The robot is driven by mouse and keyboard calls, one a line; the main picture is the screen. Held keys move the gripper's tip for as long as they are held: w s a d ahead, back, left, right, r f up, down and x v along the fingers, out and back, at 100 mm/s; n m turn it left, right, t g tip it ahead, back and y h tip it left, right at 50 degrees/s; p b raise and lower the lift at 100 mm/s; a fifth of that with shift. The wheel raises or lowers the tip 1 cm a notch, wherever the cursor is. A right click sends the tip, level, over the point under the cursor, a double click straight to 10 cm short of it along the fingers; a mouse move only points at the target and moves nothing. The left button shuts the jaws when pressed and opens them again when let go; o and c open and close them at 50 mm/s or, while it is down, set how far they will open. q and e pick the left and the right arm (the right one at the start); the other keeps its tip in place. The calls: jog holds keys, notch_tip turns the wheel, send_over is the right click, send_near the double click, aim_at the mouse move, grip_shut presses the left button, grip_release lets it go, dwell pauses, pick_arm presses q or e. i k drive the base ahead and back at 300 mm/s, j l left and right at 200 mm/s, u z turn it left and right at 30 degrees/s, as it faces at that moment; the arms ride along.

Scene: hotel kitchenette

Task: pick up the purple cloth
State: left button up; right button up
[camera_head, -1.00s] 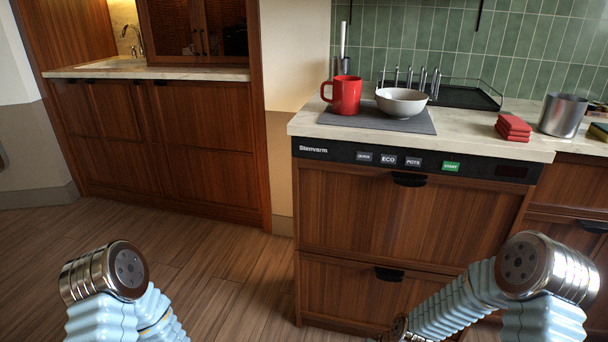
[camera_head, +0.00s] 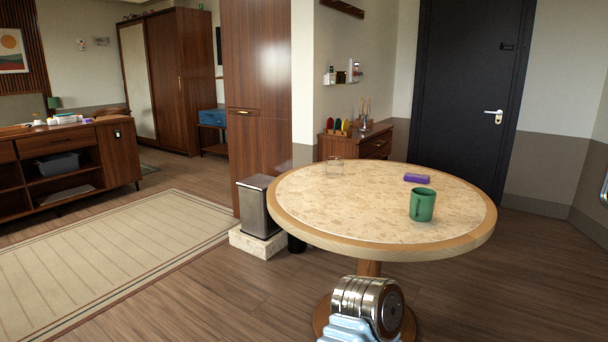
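A small folded purple cloth (camera_head: 416,178) lies on the round table (camera_head: 336,238) toward its back right, behind a green mug (camera_head: 422,204). The table has a speckled beige top with a wooden rim. Part of one of my arms shows at the bottom, in front of the table and well short of the cloth. Neither gripper is in view.
A metal bin (camera_head: 259,206) stands on the floor left of the table. A striped rug (camera_head: 110,262) covers the left floor. A dark door (camera_head: 468,100) is behind.

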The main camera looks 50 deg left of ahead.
aim_at(408, 177)
jog(key=i+l+u, duration=0.1)
jog(key=l+u, duration=0.15)
jog(key=u, duration=0.2)
jog(key=l+u, duration=0.3)
jog(key=u, duration=0.15)
jog(key=l+u, duration=0.4)
jog(key=i+j, duration=0.05)
jog(key=j, duration=0.05)
